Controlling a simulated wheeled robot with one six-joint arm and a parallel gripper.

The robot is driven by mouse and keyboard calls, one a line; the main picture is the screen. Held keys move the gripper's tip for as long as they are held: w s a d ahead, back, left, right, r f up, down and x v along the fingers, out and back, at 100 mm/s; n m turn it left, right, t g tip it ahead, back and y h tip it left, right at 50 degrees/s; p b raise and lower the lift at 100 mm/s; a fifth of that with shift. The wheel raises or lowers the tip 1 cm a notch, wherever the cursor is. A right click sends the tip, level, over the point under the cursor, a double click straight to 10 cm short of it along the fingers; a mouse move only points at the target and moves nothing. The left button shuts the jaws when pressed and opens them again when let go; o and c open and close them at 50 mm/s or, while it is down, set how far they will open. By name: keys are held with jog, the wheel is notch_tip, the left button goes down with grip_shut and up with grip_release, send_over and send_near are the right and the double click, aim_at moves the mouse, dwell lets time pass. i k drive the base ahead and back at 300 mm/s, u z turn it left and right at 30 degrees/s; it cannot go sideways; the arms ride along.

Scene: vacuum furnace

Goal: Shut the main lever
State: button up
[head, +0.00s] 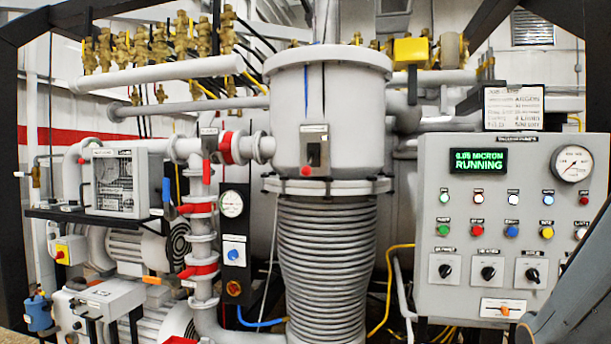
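No label that I can read marks a main lever, so I cannot tell which handle it is. A small box with a dark switch and a red knob (306,171) is on the front of the grey cylinder (329,100). A red handle (206,172) points down on the pipework left of the cylinder. A white plate with an orange switch (501,308) sits at the bottom of the control panel (450,290). Whether any of these is open or shut is not clear. My gripper is not in view.
The panel's green display (478,161) reads "RUNNING", above rows of coloured buttons and several black rotary knobs (488,273). A round gauge (573,164) is at its upper right. Brass valves (160,45) line the top left. A ribbed bellows (328,265) stands in the centre.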

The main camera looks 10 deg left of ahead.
aim_at(306, 171)
jog(key=k, duration=0.6)
jog(key=z, duration=0.2)
jog(key=i, duration=0.85)
jog(key=u, duration=0.45)
jog(key=i, duration=0.55)
jog(key=u, duration=0.4)
